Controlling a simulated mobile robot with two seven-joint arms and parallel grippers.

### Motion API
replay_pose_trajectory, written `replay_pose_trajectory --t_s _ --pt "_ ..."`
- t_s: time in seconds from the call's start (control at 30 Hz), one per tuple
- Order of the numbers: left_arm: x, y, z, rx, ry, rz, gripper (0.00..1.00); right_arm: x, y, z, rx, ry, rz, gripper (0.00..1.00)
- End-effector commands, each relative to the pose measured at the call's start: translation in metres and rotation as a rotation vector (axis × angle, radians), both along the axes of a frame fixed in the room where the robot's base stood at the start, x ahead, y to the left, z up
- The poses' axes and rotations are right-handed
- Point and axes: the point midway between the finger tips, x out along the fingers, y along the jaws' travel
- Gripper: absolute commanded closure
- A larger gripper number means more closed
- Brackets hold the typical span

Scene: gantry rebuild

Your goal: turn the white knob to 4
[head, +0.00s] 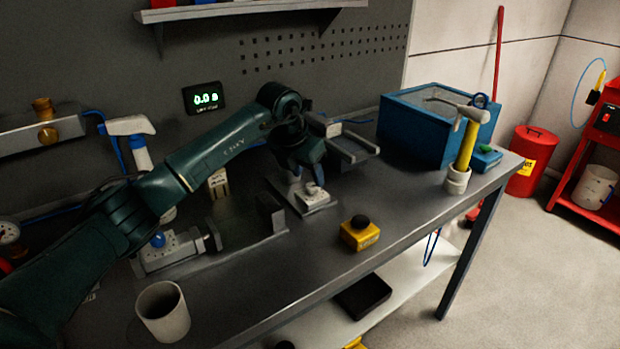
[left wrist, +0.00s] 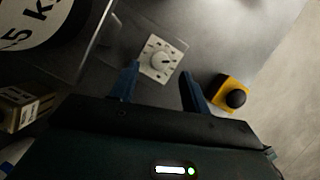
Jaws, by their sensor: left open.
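The white knob (head: 313,188) sits on a pale square dial plate (head: 318,201) on the bench. It also shows in the left wrist view, where the knob (left wrist: 161,60) stands on its plate with dark marks around it; the numbers are too small to read. My left gripper (head: 300,172) is just above and behind the knob in the head view. In the left wrist view its two blue fingers (left wrist: 160,82) are apart, with the knob beyond and between their tips. Nothing is between the fingers. My right gripper is in neither view.
A yellow box with a black button (head: 359,235) stands right of the dial. A grey metal fixture (head: 341,140) is behind it. A blue bin (head: 425,125) and a hammer in a white cup (head: 457,180) are farther right. A white mug (head: 163,311) stands front left.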

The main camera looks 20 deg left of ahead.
Motion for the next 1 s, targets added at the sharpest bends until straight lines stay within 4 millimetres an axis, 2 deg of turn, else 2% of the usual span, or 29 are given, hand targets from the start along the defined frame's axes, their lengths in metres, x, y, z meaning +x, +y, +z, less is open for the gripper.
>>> replay_pose_trajectory --t_s 0.2,0.6,1.0 --pt "0.01 -0.005 -0.026 -0.001 0.002 -0.001 0.53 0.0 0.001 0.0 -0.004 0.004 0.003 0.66" --pt "0.013 -0.005 -0.033 0.0 -0.001 -0.001 0.53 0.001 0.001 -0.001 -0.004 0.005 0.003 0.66" --pt "0.013 -0.005 -0.033 0.0 -0.001 -0.001 0.86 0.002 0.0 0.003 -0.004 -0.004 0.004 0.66"
